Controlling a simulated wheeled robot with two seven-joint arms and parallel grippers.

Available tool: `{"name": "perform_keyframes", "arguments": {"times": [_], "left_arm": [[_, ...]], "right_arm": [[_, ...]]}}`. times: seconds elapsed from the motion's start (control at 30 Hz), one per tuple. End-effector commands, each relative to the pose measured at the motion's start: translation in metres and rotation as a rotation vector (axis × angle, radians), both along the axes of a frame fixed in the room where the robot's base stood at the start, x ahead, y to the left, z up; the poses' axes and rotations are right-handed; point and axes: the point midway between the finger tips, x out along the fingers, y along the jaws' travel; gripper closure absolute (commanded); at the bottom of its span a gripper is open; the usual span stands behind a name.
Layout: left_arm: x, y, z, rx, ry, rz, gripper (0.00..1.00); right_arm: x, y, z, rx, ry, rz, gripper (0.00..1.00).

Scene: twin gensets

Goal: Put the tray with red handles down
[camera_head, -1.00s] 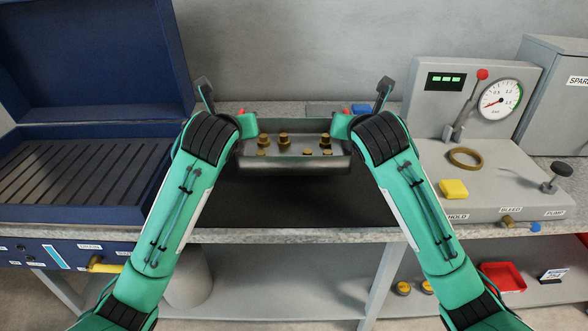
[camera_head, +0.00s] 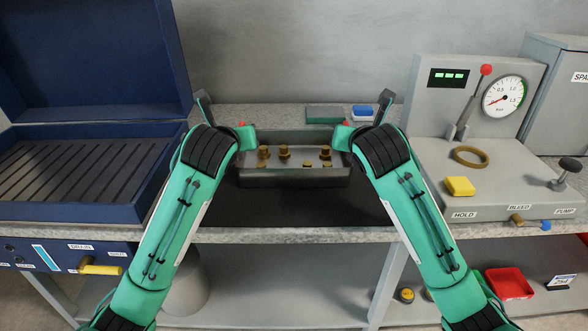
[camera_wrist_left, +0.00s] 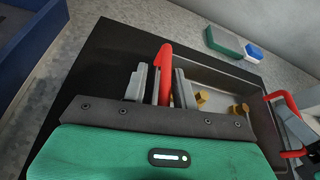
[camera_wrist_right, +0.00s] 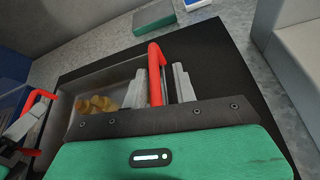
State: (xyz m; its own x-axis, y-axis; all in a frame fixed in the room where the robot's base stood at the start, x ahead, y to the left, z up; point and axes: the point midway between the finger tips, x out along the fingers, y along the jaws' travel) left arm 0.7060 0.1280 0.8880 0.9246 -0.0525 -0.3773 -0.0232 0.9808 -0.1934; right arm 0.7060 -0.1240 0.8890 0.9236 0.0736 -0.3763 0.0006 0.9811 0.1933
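The grey metal tray (camera_head: 294,176) holds several brass fittings and sits level over the black mat (camera_head: 290,208) on the bench. I cannot tell whether its underside touches the mat. My left gripper (camera_wrist_left: 163,88) is shut on the tray's left red handle (camera_wrist_left: 166,58). My right gripper (camera_wrist_right: 160,88) is shut on the right red handle (camera_wrist_right: 154,58). In the head view my arms mostly hide both handles and the tray's ends.
An open blue case (camera_head: 80,213) stands on the left. A grey gauge console (camera_head: 480,200) with a yellow block (camera_head: 459,186) stands on the right. A green box (camera_head: 324,113) and a blue-and-white box (camera_head: 363,112) lie behind the tray. Bare mat shows in front.

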Motion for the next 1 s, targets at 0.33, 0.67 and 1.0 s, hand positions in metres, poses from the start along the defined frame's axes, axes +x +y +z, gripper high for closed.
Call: {"name": "perform_keyframes", "arguments": {"times": [0.33, 0.67, 1.0], "left_arm": [[-0.003, -0.003, 0.002, -0.001, -0.001, -0.007, 0.67], [-0.05, 0.001, 0.022, 0.0, -0.007, -0.007, 0.67], [-0.103, 0.004, 0.043, 0.0, -0.002, -0.006, 0.67]], "right_arm": [[-0.001, 0.003, 0.001, 0.002, 0.0, 0.007, 0.67], [-0.001, 0.004, 0.001, 0.002, -0.001, 0.009, 0.67], [-0.001, 0.004, 0.001, 0.002, -0.001, 0.009, 0.67]]}}
